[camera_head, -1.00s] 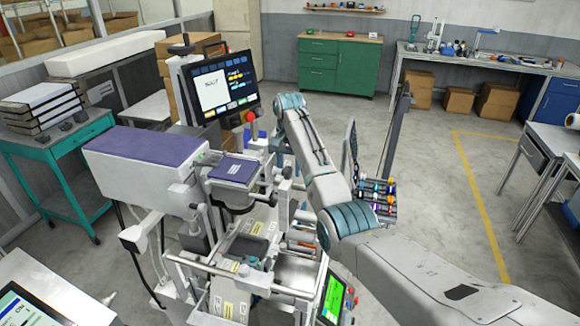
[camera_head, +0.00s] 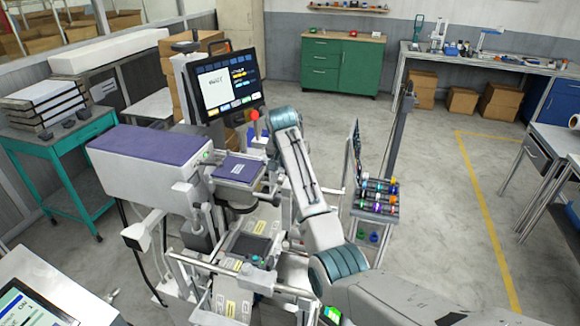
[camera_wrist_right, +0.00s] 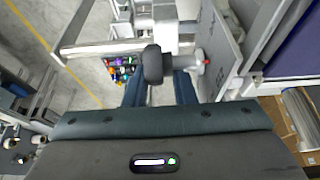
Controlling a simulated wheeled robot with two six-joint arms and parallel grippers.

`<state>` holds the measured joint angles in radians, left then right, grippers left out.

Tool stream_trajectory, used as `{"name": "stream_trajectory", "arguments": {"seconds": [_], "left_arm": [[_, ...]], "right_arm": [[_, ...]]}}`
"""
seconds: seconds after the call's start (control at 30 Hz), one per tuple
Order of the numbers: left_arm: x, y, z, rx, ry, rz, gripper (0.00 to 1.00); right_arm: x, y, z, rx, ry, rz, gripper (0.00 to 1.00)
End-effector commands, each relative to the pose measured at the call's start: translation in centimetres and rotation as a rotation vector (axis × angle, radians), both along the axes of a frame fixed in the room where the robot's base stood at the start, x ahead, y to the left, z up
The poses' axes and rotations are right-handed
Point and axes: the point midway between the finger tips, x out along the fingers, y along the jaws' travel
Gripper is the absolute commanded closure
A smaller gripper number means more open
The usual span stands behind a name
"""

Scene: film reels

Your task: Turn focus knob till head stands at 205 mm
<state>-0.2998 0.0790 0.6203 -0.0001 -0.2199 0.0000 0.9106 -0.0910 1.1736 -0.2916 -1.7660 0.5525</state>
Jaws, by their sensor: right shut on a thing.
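The machine carries a long purple-topped housing (camera_head: 150,145) and a smaller purple-topped head (camera_head: 238,168) beside its column. No millimetre scale is readable. A dark rounded knob (camera_wrist_right: 153,64) shows in the right wrist view on the machine's metal frame. My right gripper (camera_wrist_right: 159,82) is shut on this knob, its two blue-grey fingers on either side of it. In the head view my right arm reaches from the lower right to the machine's right side; its gripper is hidden there. My left gripper is not in view.
A monitor (camera_head: 226,84) stands above the machine, a red knob (camera_head: 254,114) below its corner. A rack of coloured items (camera_head: 377,193) stands right of my arm. A teal cart (camera_head: 62,150) is at left. The floor (camera_head: 440,190) at right is clear.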

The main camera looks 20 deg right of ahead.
Motion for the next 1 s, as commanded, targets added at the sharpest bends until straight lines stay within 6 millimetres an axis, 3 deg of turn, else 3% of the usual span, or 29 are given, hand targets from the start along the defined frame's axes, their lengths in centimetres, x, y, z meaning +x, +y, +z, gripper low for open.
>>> {"name": "stream_trajectory", "arguments": {"seconds": [0.37, 0.4, 0.47, 1.0], "left_arm": [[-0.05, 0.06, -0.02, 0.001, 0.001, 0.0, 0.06], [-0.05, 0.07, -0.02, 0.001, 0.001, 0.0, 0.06], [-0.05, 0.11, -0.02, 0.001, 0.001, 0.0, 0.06], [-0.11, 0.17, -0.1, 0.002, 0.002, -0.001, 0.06]], "right_arm": [[-0.04, -0.36, 0.35, -0.025, -0.029, -0.006, 0.99], [-0.03, -0.37, 0.38, -0.025, -0.029, -0.006, 0.74], [-0.02, -0.36, 0.38, -0.024, -0.03, -0.005, 0.63], [-0.06, -0.08, 0.26, -0.019, -0.028, -0.002, 0.63]]}}
